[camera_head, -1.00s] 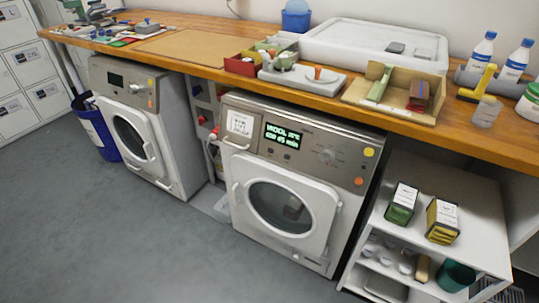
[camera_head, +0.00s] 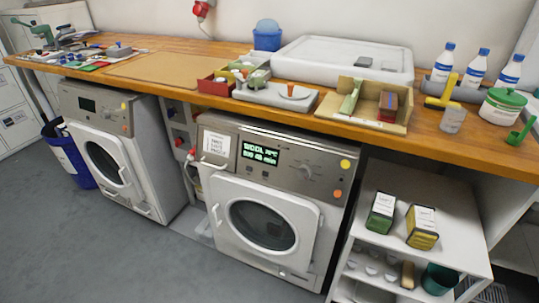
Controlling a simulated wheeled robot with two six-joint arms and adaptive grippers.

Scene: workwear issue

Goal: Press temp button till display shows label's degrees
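The right washing machine (camera_head: 225,182) stands under the wooden counter with its round-windowed door (camera_head: 262,225) closed. Its lit display (camera_head: 259,152) shows green text that starts with "WOOL" and a degrees figure too small to read surely, with a minutes line below. Two small dark buttons (camera_head: 256,171) sit under the display; I cannot tell which is for temperature. A white label (camera_head: 216,146) with dark print is on the panel left of the display; its print is too small to read. Neither of my grippers is in view.
A dial (camera_head: 306,171), a yellow button (camera_head: 346,164) and an orange button (camera_head: 338,194) are on the panel's right. A second washer (camera_head: 88,107) stands left, its display dark. An open shelf (camera_head: 437,263) with boxes stands right. Grey floor (camera_head: 130,262) in front is clear.

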